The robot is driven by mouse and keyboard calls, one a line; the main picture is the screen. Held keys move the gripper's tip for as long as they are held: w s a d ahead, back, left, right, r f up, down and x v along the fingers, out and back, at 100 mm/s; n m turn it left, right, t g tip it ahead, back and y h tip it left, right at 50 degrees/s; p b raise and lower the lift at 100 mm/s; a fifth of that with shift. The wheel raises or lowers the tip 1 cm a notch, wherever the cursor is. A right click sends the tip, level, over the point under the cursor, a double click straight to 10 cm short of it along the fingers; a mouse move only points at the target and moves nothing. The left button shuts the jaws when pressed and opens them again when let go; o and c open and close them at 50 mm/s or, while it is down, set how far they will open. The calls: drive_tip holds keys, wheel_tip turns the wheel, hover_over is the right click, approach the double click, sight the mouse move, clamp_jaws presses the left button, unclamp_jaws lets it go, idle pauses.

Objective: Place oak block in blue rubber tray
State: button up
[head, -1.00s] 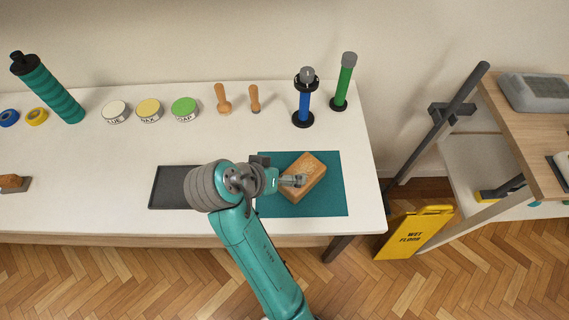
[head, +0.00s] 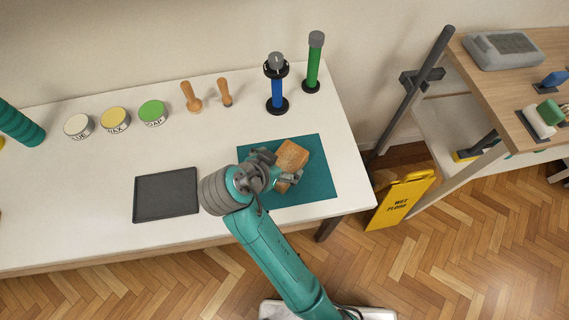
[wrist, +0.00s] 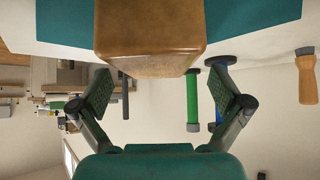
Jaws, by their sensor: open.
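The oak block (head: 292,154) is a tan-brown wooden block lying on a flat teal mat (head: 318,185) near the table's right end. It fills the top middle of the wrist view (wrist: 150,35). My gripper (head: 276,168) is open at the near-left side of the block. In the wrist view its two fingers (wrist: 162,80) stand wide apart, to the left and right of the block's near end; I cannot tell whether they touch it. A shallow dark grey tray (head: 166,196) lies empty on the table, left of my gripper. I see no tray that looks clearly blue.
Green (head: 314,62) and blue (head: 276,88) upright cylinders stand behind the mat. Wooden-handled tools (head: 191,98) and round tins (head: 153,113) line the back. A yellow floor sign (head: 402,200) and a wooden bench (head: 500,85) are to the right. The white table (head: 120,165) is clear around the tray.

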sight(284, 163)
drive_tip(key=x, duration=0.4)
drive_tip(key=shift+w+d+f, duration=0.1)
drive_tip(key=shift+d+f, duration=0.2)
drive_tip(key=shift+d, duration=0.05)
drive_tip(key=c, duration=1.3)
